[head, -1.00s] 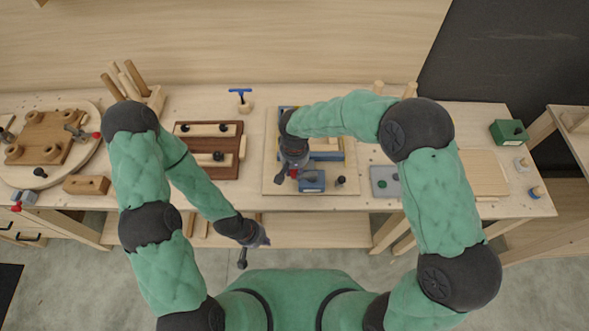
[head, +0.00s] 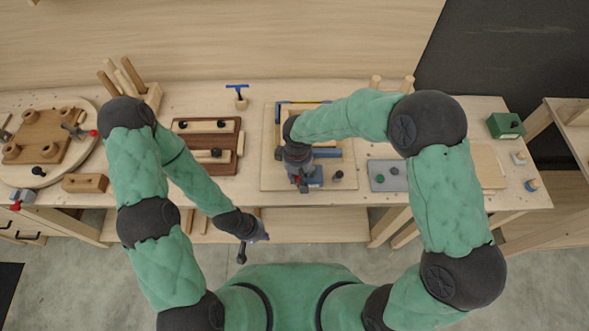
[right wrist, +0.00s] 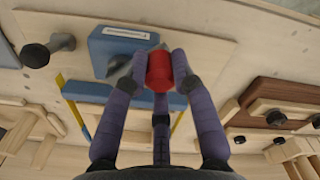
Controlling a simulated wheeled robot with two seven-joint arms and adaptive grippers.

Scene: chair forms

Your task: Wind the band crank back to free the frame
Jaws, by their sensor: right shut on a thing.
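The band crank shows in the right wrist view as a red knob (right wrist: 160,72) beside a grey crank arm (right wrist: 120,68) on a blue block (right wrist: 118,42) with a white label. My right gripper (right wrist: 158,80) is shut on the red knob. In the head view my right gripper (head: 300,180) partly covers the blue block (head: 316,178) at the front of a pale board (head: 345,181). The blue frame (right wrist: 88,92) lies behind the block, edged by yellow strips, partly hidden by my fingers. My left gripper (head: 252,241) hangs in front of the bench; its fingers are too small to judge.
A black knob (head: 337,175) stands right of the blue block. A grey plate (head: 388,177) lies farther right, a dark brown block (head: 205,160) to the left. A blue T-handle (head: 237,88) stands behind. A green box (head: 505,126) is at the far right.

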